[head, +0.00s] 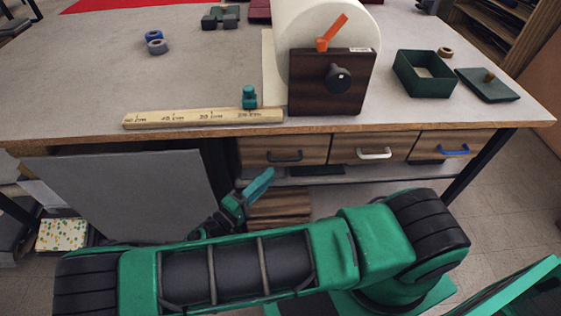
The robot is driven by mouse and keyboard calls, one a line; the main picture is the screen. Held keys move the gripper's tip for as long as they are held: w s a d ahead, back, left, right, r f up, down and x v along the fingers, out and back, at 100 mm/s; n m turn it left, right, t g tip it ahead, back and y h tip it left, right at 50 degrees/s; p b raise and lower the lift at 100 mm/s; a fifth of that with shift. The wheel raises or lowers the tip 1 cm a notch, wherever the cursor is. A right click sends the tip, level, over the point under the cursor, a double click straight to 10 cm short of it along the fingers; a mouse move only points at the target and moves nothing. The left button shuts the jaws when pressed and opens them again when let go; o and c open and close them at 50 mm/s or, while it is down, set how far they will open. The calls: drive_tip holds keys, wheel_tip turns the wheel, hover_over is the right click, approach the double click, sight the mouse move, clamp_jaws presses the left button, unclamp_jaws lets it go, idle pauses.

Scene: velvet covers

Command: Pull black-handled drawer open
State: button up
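The drawer with the black handle (314,148) is the left one of three wood-fronted drawers under the worktop. It looks shut, with its front in line with the drawer beside it. Its black handle (285,157) is a dark bar on the front. My gripper (262,182) is below and to the left of the handle, in front of the bench, and appears apart from it. One teal finger shows clearly, pointing up and right. The other finger is not clear, so I cannot tell whether the gripper is open or shut.
The drawers with the white handle (374,154) and blue handle (452,150) are to the right. A grey panel (120,195) leans under the bench at left. A wooden ruler (190,118) and a large roll with a dark wooden block (330,98) stand near the worktop's front edge.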

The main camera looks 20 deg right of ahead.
sight(283, 164)
drive_tip(key=x, duration=0.7)
drive_tip(key=shift+d+r, duration=0.1)
drive_tip(key=shift+d, duration=0.2)
clamp_jaws()
